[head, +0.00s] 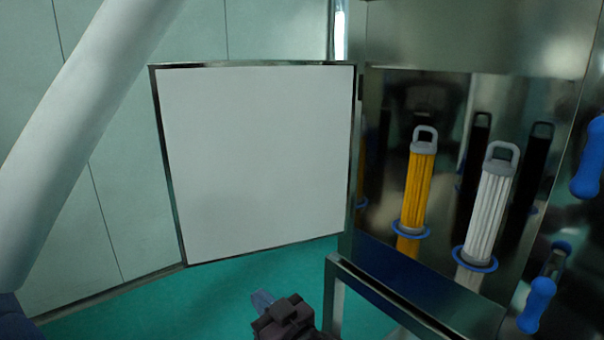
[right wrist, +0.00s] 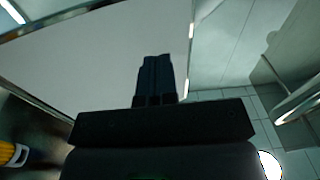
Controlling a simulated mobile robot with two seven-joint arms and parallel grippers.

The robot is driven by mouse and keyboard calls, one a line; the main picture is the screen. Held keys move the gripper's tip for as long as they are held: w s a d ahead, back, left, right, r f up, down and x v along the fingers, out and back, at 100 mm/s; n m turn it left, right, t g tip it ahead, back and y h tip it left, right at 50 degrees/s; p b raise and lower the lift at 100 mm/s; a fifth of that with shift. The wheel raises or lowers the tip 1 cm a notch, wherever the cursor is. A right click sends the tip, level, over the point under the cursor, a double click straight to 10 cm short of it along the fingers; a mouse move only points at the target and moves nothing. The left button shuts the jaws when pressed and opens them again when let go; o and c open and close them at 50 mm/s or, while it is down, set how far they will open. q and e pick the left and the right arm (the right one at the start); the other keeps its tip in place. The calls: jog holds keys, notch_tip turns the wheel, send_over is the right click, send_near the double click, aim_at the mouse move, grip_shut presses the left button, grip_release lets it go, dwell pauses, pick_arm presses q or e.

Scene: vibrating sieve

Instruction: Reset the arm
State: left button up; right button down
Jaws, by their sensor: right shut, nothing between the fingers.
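My right gripper (head: 262,301) shows at the bottom centre of the head view, in front of the green floor. In the right wrist view its fingers (right wrist: 156,78) are together, with nothing between them. It is apart from the metal cabinet and touches nothing that I can see. My left gripper is not in view.
A white panel door (head: 260,160) stands open left of the metal cabinet (head: 440,45). Inside stand a yellow filter (head: 418,188) and a white filter (head: 487,220). Blue handles (head: 537,305) are at the right. A metal frame (head: 400,305) juts out low. Green floor (head: 200,305) is clear.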

jog(key=s+d+f+m+h, duration=0.25)
jog(key=d+f, duration=0.25)
jog(key=d, duration=0.3)
jog(key=s+d+f+m+t+h, duration=0.1)
jog(key=d+f+m+h, duration=0.15)
jog(key=d+f, duration=0.4)
jog(key=s+d+f+m+h, duration=0.15)
jog(key=d+f+h, duration=0.25)
jog(key=d, duration=0.5)
jog(key=s+d+f+m+g+h, duration=0.1)
jog(key=s+d+f, duration=0.4)
jog(key=s, duration=0.3)
jog(key=s+d+f+g+h, duration=0.2)
jog(key=s+d+f, duration=0.4)
jog(key=s+d, duration=0.1)
jog(key=shift+s+m+h, duration=0.3)
jog(key=shift+s+m, duration=0.05)
jog(key=shift+s, duration=0.1)
